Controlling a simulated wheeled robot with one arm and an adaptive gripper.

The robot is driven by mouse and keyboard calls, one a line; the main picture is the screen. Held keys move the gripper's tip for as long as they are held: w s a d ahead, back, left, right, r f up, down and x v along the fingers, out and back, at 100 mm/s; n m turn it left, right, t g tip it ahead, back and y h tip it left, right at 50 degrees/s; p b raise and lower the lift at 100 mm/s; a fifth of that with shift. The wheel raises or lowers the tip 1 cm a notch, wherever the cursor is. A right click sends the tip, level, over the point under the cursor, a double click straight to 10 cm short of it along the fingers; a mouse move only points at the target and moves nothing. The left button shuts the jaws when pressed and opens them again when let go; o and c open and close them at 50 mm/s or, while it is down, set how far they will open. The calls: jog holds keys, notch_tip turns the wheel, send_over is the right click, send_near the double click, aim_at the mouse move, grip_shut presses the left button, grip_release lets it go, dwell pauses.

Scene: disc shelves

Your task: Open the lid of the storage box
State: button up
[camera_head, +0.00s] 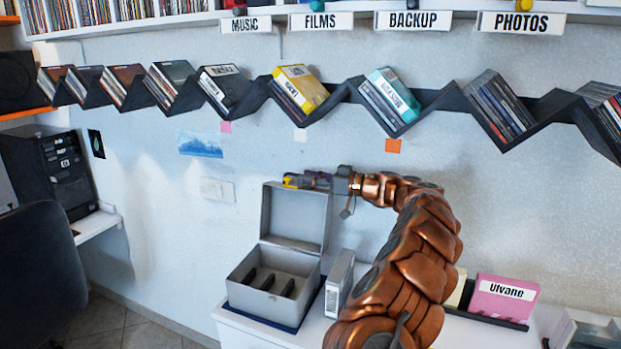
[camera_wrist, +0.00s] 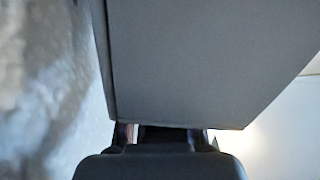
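The grey storage box (camera_head: 262,296) stands on the white counter, left of my arm. Its lid (camera_head: 293,222) is raised nearly upright at the back, so the inside shows, with several dark dividers on its floor. My gripper (camera_head: 296,181) is at the top edge of the lid. In the wrist view the flat grey lid (camera_wrist: 205,60) fills most of the picture, and its edge lies close to my gripper (camera_wrist: 166,135). The fingertips are mostly hidden, and I cannot tell whether they are closed on the lid.
A grey case (camera_head: 339,283) stands right of the box. A pink case labelled Ulvane (camera_head: 500,298) sits in a dark holder further right. A zigzag disc shelf (camera_head: 345,92) runs along the wall above my gripper. A dark chair (camera_head: 40,262) is at the left.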

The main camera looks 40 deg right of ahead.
grip_shut()
dwell(0.3)
jog(key=shift+a+f+b, duration=0.1)
jog(key=shift+b, duration=0.7)
jog(key=b, duration=0.3)
jog(key=shift+s+a+n, duration=0.2)
jog(key=shift+a+n, duration=0.2)
jog(key=r+b, duration=0.1)
jog(key=b, duration=0.2)
jog(key=shift+s+a, duration=0.35)
jog(key=shift+o, duration=1)
grip_release()
